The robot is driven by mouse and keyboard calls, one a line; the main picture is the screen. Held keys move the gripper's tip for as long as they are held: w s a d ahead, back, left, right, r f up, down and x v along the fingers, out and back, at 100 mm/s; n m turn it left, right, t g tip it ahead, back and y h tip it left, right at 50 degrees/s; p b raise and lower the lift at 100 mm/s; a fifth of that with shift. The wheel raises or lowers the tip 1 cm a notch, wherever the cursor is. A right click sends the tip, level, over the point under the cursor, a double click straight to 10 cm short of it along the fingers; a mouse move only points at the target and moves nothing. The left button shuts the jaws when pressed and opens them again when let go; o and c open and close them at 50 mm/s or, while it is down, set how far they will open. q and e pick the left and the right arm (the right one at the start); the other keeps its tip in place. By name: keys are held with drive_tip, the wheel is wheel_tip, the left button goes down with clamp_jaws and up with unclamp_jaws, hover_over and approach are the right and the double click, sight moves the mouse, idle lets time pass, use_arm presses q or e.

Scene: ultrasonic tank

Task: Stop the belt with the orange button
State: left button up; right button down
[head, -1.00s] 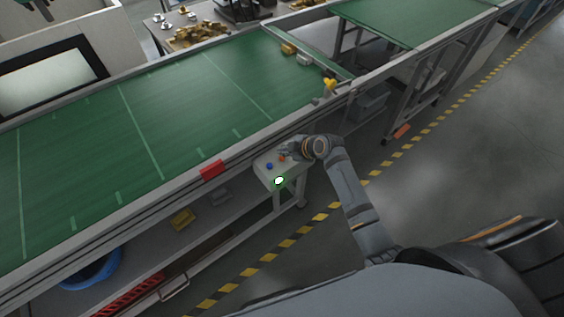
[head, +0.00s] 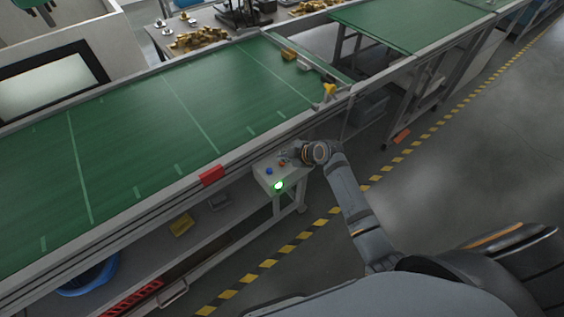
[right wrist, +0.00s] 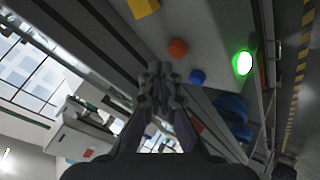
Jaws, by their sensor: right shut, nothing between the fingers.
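The orange button (head: 282,162) is on a small grey control box (head: 266,181) beside the green belt (head: 130,125). The box also carries a blue button (head: 268,171) and a green lit button (head: 279,185). My right gripper (head: 288,155) is shut and empty, with its fingertips at the orange button. In the right wrist view, the shut fingertips (right wrist: 160,68) are close beside the orange button (right wrist: 177,48), with the blue button (right wrist: 197,76) and glowing green one (right wrist: 243,62) further right. I cannot tell whether the fingertips touch the orange button. My left gripper is not in view.
The belt's side rail carries a red block (head: 212,175). A yellow piece (head: 330,90) stands at the belt's far end. Below are a yellow bin (head: 181,224) and a blue round container (head: 90,275).

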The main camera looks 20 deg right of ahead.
sight(284, 164)
drive_tip(key=shift+f, duration=0.15)
idle(0.3)
drive_tip(key=shift+f+b, duration=0.3)
drive_tip(key=shift+f+b, duration=0.35)
drive_tip(key=shift+f, duration=0.1)
idle(0.5)
drive_tip(key=shift+r, duration=0.1)
drive_tip(key=shift+r+p, duration=0.75)
drive_tip(key=shift+r, duration=0.15)
wheel_tip(284, 164, up, 5)
drive_tip(key=p, duration=0.4)
idle(0.4)
